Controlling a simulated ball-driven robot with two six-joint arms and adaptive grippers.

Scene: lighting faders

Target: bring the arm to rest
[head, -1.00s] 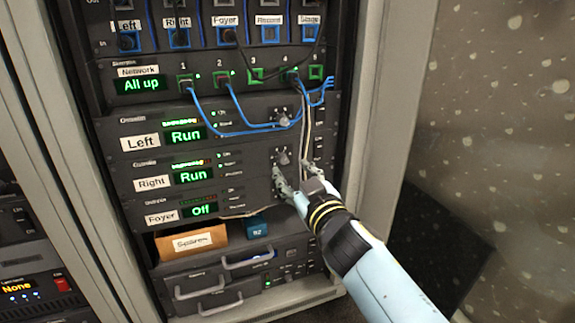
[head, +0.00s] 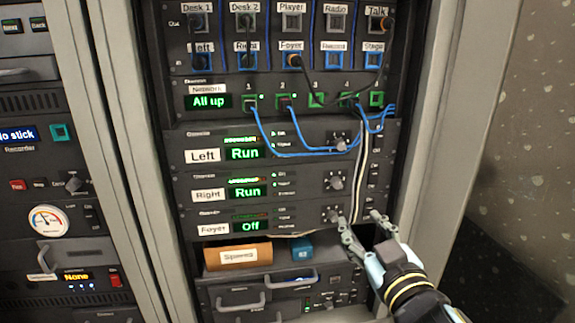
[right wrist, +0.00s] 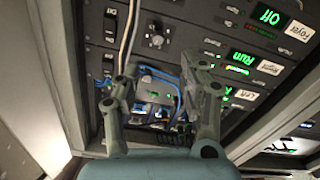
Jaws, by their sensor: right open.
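My right gripper (head: 360,220) is at the lower right of the equipment rack in the head view, with its fingers spread and nothing between them. It is beside the knob (head: 333,215) of the Foyer unit (head: 250,225), whose display reads Off. In the right wrist view the open fingers (right wrist: 165,80) point at the rack front, with the Foyer unit's display (right wrist: 268,14) upside down at the upper right. The Left unit (head: 245,154) and the Right unit (head: 246,189) both read Run. My left gripper is not in view.
Blue cables (head: 300,154) and pale cables (head: 362,180) hang in front of the rack near my gripper. A box labelled Spares (head: 238,257) and a small blue box (head: 302,249) sit on a shelf below. The rack's pale frame (head: 435,150) stands to the right.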

